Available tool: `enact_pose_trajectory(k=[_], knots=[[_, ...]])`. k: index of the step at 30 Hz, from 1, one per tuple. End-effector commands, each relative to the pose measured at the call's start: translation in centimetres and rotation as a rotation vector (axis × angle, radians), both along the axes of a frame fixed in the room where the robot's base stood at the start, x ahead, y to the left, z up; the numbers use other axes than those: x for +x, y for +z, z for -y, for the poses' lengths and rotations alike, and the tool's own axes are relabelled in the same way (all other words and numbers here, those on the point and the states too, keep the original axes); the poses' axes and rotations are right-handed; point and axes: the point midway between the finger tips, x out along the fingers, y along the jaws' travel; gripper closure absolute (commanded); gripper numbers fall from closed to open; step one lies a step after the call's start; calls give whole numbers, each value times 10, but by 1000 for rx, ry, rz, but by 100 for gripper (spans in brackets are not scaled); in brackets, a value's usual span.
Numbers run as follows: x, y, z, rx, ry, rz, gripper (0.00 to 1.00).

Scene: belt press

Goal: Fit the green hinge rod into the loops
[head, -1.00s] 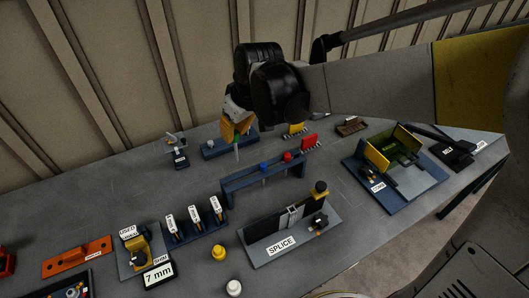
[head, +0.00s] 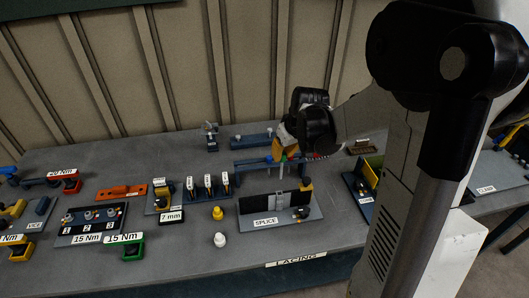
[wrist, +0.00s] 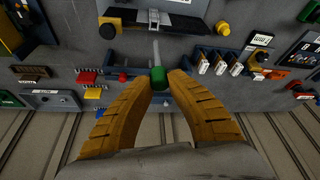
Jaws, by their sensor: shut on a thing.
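My gripper (head: 284,156) is over the table by the blue rack. Its yellow fingers (wrist: 156,78) are shut on the green head of the hinge rod (wrist: 156,74). The thin grey shaft sticks out beyond the fingertips in the wrist view. In the head view a little of the green rod (head: 284,159) shows below the fingers. The splice fixture (head: 258,221) stands in front of the gripper, with a dark belt and a pale grey loop section (head: 280,206) at its middle. The rod is apart from the loops. Individual loops are too small to tell.
The blue rack (head: 242,171) with blue and red heads is behind the splice fixture. The table front near the LACING label is mostly clear.

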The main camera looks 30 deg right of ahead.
Motion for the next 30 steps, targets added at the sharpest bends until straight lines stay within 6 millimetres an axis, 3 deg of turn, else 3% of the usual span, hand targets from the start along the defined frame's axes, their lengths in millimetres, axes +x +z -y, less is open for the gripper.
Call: enact_pose_trajectory(k=[14,30], knots=[[0,-3,0,0,0,0,100],[0,-55,0,1,1,0,100]])
